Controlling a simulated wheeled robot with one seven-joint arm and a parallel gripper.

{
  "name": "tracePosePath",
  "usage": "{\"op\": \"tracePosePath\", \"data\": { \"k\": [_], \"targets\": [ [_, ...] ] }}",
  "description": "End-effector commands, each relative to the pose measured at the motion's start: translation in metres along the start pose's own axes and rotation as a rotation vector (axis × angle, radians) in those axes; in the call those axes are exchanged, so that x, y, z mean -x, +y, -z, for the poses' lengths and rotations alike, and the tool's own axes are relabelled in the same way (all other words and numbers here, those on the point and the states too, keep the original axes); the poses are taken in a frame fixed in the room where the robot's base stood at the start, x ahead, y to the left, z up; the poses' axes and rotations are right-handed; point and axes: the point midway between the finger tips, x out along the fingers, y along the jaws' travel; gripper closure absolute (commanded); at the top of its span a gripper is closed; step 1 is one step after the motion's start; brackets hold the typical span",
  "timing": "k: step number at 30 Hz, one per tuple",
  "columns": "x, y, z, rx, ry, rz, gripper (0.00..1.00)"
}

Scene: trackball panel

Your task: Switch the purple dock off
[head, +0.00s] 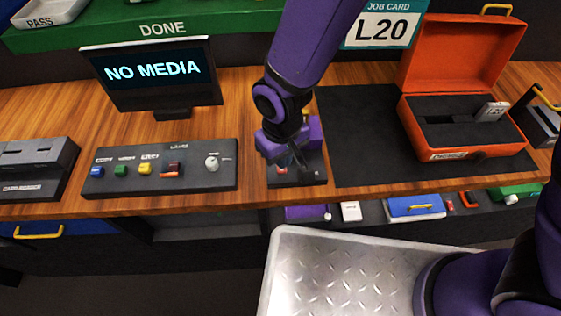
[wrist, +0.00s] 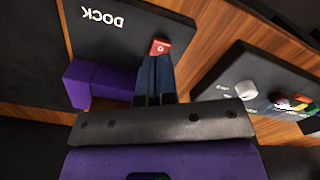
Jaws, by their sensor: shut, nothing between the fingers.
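The dock (head: 316,178) is a dark base near the bench's front edge, partly hidden by my arm in the head view. In the wrist view its dark plate (wrist: 125,30) carries the word DOCK, upside down. A purple block (wrist: 97,84) stands on it; it also shows behind my wrist in the head view (head: 316,132). A small red switch (wrist: 160,47) with a white mark sits on the plate. My gripper (wrist: 155,65) is shut and empty, its tips close to the red switch; I cannot tell whether they touch. The gripper also shows over the dock in the head view (head: 299,163).
Left of the dock is a button panel (head: 205,182) with coloured buttons and a white knob. A monitor (head: 150,100) reads NO MEDIA. An orange case (head: 480,145) stands open at right on a black mat (head: 365,160). A metal tray (head: 340,275) is below.

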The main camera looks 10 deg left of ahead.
Motion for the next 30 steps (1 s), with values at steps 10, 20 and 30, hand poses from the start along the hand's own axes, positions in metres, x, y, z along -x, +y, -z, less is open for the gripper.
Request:
{"op": "tracePosePath", "data": {
  "k": [10, 20, 30],
  "targets": [
    [0.025, 0.000, 0.000, -0.001, 0.002, 0.000, 1.00],
    [0.045, 0.000, 0.000, 0.000, 0.001, 0.000, 1.00],
    [0.048, 0.000, 0.000, 0.000, 0.000, 0.000, 1.00]
  ]
}}
